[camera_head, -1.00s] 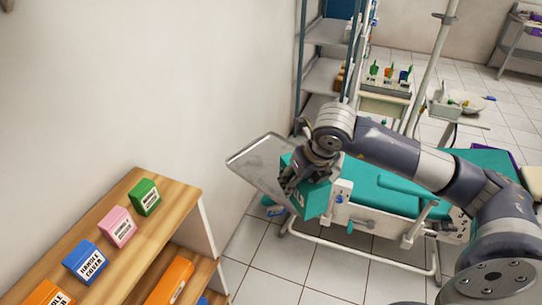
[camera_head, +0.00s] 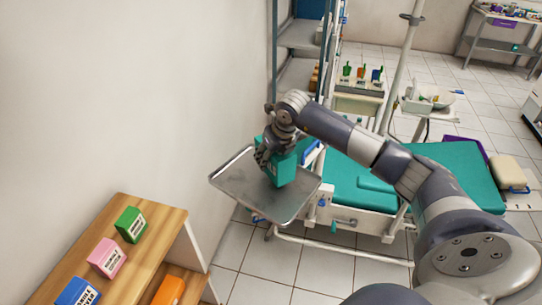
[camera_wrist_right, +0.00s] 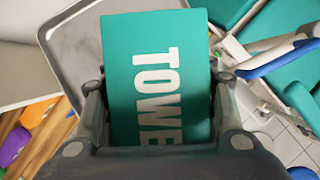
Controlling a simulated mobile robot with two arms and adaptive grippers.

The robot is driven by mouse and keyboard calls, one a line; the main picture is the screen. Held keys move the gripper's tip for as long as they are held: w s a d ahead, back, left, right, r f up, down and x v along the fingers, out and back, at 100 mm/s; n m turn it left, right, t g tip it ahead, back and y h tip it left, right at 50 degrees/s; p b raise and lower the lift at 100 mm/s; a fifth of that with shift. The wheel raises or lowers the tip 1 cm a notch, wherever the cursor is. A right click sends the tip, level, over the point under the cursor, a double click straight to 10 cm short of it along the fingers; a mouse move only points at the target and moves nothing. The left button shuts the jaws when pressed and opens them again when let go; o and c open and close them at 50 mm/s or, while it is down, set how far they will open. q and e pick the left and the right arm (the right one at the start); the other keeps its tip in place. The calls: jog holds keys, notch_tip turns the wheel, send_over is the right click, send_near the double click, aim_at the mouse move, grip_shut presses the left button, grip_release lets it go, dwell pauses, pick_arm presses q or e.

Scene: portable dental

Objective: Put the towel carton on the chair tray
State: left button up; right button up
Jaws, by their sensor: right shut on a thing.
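The towel carton (camera_head: 281,168) is a teal box, held upright by my right gripper (camera_head: 272,152). In the right wrist view the carton (camera_wrist_right: 158,80) shows the white letters "TOWE" between the two fingers of my gripper (camera_wrist_right: 160,118). The chair tray (camera_head: 240,192) is a grey metal tray with a raised rim. In the head view the carton is over the back part of the tray; I cannot tell whether its bottom touches it. The tray also shows behind the carton in the right wrist view (camera_wrist_right: 75,38). My left gripper is not in view.
A wooden shelf (camera_head: 165,215) with green (camera_head: 131,224), pink (camera_head: 107,257) and blue (camera_head: 78,293) boxes stands at the lower left. The teal dental chair (camera_head: 360,190) is right of the tray. A metal rack (camera_head: 296,75) stands behind. The tray's front is bare.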

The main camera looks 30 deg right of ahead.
jog(key=shift+w+d+f, duration=0.1)
jog(key=shift+w+d, duration=0.2)
jog(key=shift+w, duration=0.3)
jog(key=shift+w+d+f, duration=0.1)
jog(key=shift+w+d, duration=0.15)
jog(key=shift+w, duration=0.3)
notch_tip(320, 180, down, 2)
jog(key=shift+f+p, duration=0.1)
jog(key=shift+p, duration=1.05)
jog(key=shift+f, duration=0.65)
jog(key=o, duration=1.2)
jog(key=shift+c, duration=0.2)
